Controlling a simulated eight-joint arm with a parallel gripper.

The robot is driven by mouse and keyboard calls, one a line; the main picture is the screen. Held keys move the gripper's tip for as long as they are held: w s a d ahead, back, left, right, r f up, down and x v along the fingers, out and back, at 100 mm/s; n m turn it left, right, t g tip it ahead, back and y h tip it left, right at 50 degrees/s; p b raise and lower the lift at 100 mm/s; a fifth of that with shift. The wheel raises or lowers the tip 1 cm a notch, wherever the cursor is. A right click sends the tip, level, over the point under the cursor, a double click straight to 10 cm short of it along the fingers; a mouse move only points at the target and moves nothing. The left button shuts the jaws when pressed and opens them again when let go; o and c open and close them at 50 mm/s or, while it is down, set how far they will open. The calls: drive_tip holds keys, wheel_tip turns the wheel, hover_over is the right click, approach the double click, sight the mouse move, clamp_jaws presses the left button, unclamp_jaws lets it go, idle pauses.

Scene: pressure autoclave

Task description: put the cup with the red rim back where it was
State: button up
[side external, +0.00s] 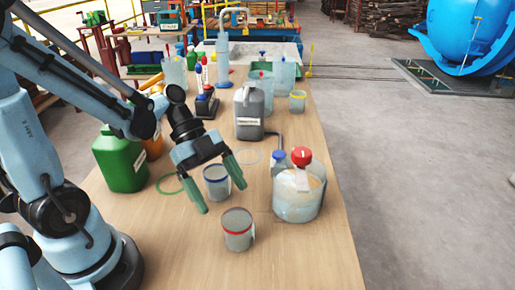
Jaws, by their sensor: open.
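The cup with the red rim (238,241) stands upright on the wooden table near its front edge. A similar cup with a blue rim (211,190) stands just behind it and to the left. My gripper (222,198) is open, its green fingers pointing down toward the table. In this view the fingers show on either side of the blue-rimmed cup; I cannot tell whether they are around it or above it. The red-rimmed cup is just in front of the fingers, apart from them. A green ring (160,189) and a pale ring (249,164) lie on the table.
A clear tub (298,210) holding red-capped and blue-capped bottles stands to the right. A grey canister (249,108), a green jug (120,165), an orange jug and a yellow-rimmed cup (297,102) stand farther back. The table's front (190,265) is clear.

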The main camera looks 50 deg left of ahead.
drive_tip(key=w+a+r+n+t+y, duration=0.4)
drive_tip(key=n+t+y, duration=0.3)
drive_tip(key=n, duration=1.1)
drive_tip(key=shift+a+r+y, duration=0.45)
drive_tip(key=shift+a+y, duration=0.25)
drive_tip(key=shift+y, duration=0.3)
drive_tip(key=shift+s, duration=0.1)
